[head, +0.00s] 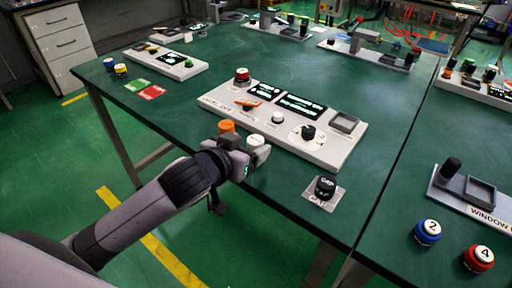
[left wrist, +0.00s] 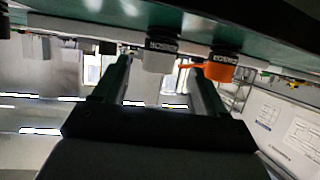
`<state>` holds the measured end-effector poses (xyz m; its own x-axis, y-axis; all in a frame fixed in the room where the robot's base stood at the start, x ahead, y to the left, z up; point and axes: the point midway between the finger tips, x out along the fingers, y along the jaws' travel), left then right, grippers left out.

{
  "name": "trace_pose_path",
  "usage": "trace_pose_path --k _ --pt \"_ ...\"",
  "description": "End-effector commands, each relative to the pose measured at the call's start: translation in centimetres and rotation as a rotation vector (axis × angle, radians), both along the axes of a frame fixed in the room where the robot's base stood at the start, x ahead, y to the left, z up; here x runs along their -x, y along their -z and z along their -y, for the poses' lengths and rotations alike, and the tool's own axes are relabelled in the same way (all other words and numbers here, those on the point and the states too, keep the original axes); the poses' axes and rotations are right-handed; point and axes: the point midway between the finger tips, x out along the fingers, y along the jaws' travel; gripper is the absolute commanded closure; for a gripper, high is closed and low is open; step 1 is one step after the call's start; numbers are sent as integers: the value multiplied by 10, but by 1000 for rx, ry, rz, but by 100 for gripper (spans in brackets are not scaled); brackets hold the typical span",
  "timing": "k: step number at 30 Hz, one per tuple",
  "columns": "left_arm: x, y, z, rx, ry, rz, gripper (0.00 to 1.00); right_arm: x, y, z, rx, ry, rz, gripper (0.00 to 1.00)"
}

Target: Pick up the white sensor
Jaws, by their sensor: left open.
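The white sensor (head: 256,140) stands at the near edge of the green table, just beyond my left gripper (head: 246,160), which partly covers it. In the left wrist view, which is upside down, the white sensor (left wrist: 160,55) has a dark lettered band and appears between the two fingers of my left gripper (left wrist: 162,80). The fingers are apart and no contact with the sensor shows. An orange sensor (head: 227,126) stands close beside the white one; in the left wrist view it (left wrist: 221,68) is by the right-hand finger. My right gripper is not in view.
A light grey control panel (head: 215,102) with screens and knobs lies behind the sensors. A black cap (head: 325,188) stands on a grey plate to the right. Blue (head: 428,232) and red (head: 478,258) numbered caps stand at the lower right.

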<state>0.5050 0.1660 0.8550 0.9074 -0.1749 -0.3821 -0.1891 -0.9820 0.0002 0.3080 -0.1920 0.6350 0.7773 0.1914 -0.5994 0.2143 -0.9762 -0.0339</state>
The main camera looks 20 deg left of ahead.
Motion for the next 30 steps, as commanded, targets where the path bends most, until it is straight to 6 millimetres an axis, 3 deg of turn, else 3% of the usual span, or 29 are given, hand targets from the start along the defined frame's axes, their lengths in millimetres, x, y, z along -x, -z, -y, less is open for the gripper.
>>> trace_pose_path --k 9,18,24,30 --pt "-32 14 8 -1 1 -1 28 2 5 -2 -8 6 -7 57" --pt "-35 14 9 -1 1 -1 28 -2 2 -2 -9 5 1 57" --pt "-35 15 9 -1 1 -1 87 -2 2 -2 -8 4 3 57" --pt "-35 14 9 0 2 1 87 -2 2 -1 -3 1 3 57"
